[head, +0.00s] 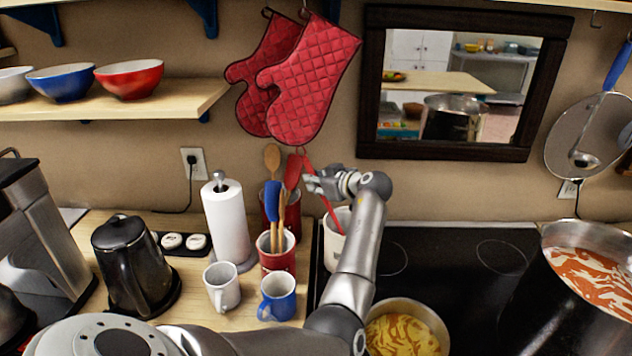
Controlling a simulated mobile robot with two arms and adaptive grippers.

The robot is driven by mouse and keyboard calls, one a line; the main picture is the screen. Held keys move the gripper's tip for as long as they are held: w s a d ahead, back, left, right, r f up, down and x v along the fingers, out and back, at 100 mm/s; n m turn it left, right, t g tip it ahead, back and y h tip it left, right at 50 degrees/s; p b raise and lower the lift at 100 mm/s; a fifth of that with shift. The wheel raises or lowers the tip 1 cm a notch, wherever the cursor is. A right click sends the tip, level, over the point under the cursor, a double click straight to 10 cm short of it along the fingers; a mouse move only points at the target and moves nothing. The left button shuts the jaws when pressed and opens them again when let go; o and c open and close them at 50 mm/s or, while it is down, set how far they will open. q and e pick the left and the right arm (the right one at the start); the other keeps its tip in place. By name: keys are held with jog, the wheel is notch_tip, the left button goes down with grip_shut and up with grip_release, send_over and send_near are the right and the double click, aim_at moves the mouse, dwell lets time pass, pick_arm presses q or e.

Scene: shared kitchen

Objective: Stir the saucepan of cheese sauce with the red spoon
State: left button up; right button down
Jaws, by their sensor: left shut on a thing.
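The saucepan (441,327) of yellow cheese sauce (400,335) is at the bottom edge, on the front of the black stovetop, partly cut off. The red spoon (330,213) has a thin red handle that slants up and left out of a white crock (333,254) at the stove's left edge; its lower end is hidden in the crock. My left gripper (313,182) is above the crock, shut on the upper part of the red handle. My right gripper is not in view.
A large dark pot (545,310) of red-and-white sauce stands on the right of the stove. Left of the crock are a red holder (277,262) with utensils, a blue mug (277,297), a white mug (222,287), paper towels (226,225) and a black kettle (125,265). Oven mitts (310,80) hang above.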

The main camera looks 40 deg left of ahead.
aim_at(307, 163)
pick_arm(q)
grip_shut()
jog(key=shift+r, duration=0.1)
jog(key=shift+r, duration=1.4)
jog(key=shift+r+p, duration=0.1)
jog(key=shift+p, duration=0.2)
